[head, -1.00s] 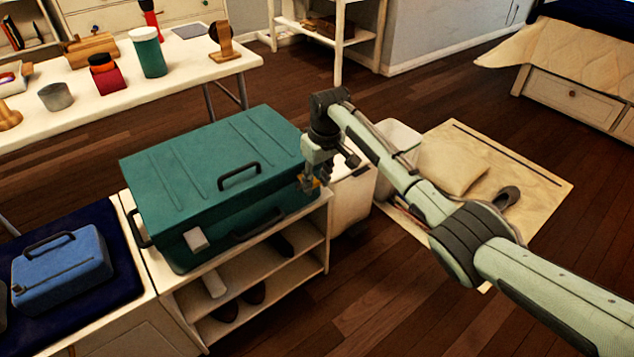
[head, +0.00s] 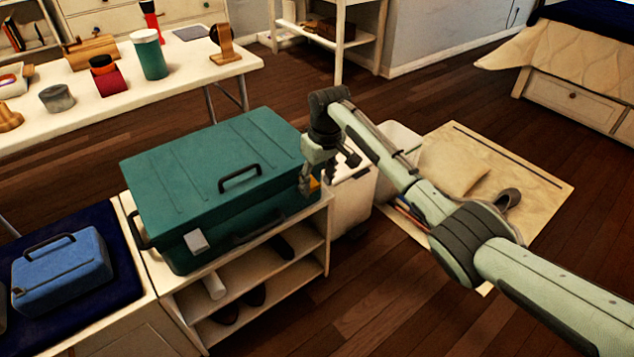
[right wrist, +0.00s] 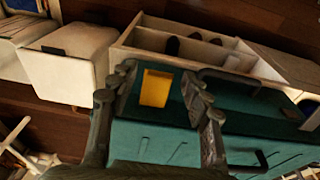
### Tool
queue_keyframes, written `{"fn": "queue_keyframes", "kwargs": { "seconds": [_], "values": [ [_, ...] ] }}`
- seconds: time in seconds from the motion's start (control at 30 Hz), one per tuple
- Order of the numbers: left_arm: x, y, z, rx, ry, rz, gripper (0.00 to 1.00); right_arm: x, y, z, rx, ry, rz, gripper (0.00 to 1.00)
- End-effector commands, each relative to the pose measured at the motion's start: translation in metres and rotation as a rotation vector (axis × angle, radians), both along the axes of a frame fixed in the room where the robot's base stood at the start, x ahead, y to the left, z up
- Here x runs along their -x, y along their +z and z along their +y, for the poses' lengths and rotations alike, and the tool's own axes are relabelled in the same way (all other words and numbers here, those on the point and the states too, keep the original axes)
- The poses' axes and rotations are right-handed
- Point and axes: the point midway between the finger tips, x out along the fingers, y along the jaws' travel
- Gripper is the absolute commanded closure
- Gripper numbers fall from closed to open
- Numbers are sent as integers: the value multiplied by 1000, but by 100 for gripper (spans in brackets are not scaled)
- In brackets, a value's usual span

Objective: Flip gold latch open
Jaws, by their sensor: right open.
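A teal case (head: 215,180) with dark handles lies closed on a white shelf unit. Its gold latch (head: 314,184) is at the front right, partly hidden behind my right gripper (head: 310,190). In the right wrist view the gold latch (right wrist: 156,88) lies flat against the teal case (right wrist: 170,145). My right gripper (right wrist: 160,85) is open there, with one finger on each side of the latch. I cannot tell whether the fingers touch it. A pale silver latch (head: 196,241) is at the case's front left. My left gripper is not in view.
The white shelf unit (head: 318,238) holds shoes below. A blue case (head: 62,268) sits at the left. A white bin (head: 352,200) stands close to the right of the shelf. A table (head: 120,105) with several objects is behind.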

Motion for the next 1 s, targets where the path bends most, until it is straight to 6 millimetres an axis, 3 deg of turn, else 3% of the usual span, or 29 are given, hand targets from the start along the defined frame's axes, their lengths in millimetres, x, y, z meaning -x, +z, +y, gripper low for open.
{"fn": "queue_keyframes", "kwargs": {
  "seconds": [0.5,0.7,1.0],
  "values": [
    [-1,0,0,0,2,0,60,12,97,-9,-1,1,-4,52],
    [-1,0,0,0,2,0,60,14,112,-11,0,-1,-1,52],
    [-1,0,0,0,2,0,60,14,113,-11,0,-1,-1,52]
  ]
}}
